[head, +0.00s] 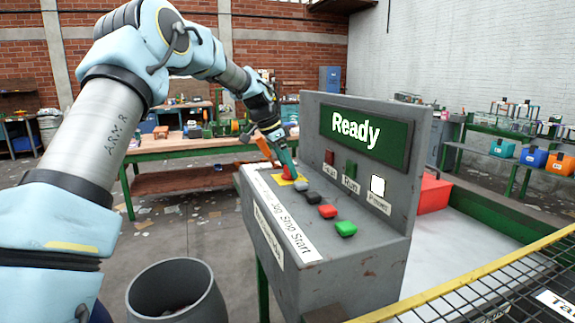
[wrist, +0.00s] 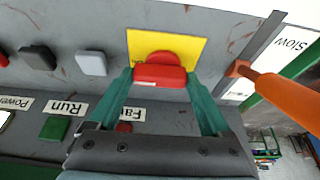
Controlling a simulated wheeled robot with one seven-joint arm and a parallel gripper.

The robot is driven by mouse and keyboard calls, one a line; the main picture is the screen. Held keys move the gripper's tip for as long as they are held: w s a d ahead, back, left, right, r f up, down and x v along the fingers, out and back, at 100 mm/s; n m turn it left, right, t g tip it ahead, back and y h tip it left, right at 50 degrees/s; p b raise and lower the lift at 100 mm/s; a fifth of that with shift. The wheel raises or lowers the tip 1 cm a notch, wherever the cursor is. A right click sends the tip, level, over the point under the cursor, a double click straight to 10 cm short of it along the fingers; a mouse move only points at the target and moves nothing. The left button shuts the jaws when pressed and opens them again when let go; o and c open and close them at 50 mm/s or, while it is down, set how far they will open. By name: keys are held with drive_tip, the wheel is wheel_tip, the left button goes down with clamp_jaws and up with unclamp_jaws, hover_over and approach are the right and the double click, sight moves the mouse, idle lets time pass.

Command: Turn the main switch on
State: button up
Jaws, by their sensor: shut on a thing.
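The main switch (wrist: 160,72) is a red knob on a yellow plate (wrist: 192,44), on the sloped top of the grey control panel (head: 345,268). My gripper (wrist: 159,76) has its teal fingers on either side of the red knob and is shut on it. In the head view my gripper (head: 285,163) reaches down to the yellow plate (head: 287,181) at the panel's far end, mostly covering the knob. The display (head: 365,137) reads "Ready". The Power lamp (head: 377,187) is lit white; the Run lamp (head: 350,170) and Fault lamp (head: 329,157) look dark.
Grey, black, red and green buttons (head: 346,229) line the panel top. An orange lever (wrist: 275,88) stands close beside the switch, near a "Slow" label. A grey bin (head: 177,292) stands below left. A yellow-edged mesh guard (head: 470,269) is at front right.

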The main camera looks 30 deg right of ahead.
idle(0.4)
drive_tip(key=o, duration=1.2)
drive_tip(key=shift+c, duration=0.2)
drive_tip(key=b+v, duration=0.2)
drive_tip(key=v, duration=0.8)
drive_tip(key=shift+r+b, duration=0.3)
drive_tip(key=shift+r, duration=0.1)
drive_tip(key=shift+w+a, duration=0.15)
drive_tip(key=s+a+f+n+t+y, duration=0.1)
drive_tip(key=s+a+f+n, duration=0.3)
drive_tip(key=a, duration=0.7)
drive_tip(key=s+a+f+n+y, duration=0.25)
drive_tip(key=a+f+n, duration=0.35)
drive_tip(key=a, duration=0.4)
drive_tip(key=s+a+f+n+t, duration=0.1)
drive_tip(key=s+a+f+n, duration=0.4)
drive_tip(key=a, duration=0.6)
drive_tip(key=s+a+f+n, duration=0.3)
drive_tip(key=s+a+f, duration=0.2)
drive_tip(key=s+a, duration=0.3)
drive_tip(key=shift+s+f+y, duration=0.2)
drive_tip(key=shift+s+y, duration=0.15)
drive_tip(key=shift+y, duration=0.1)
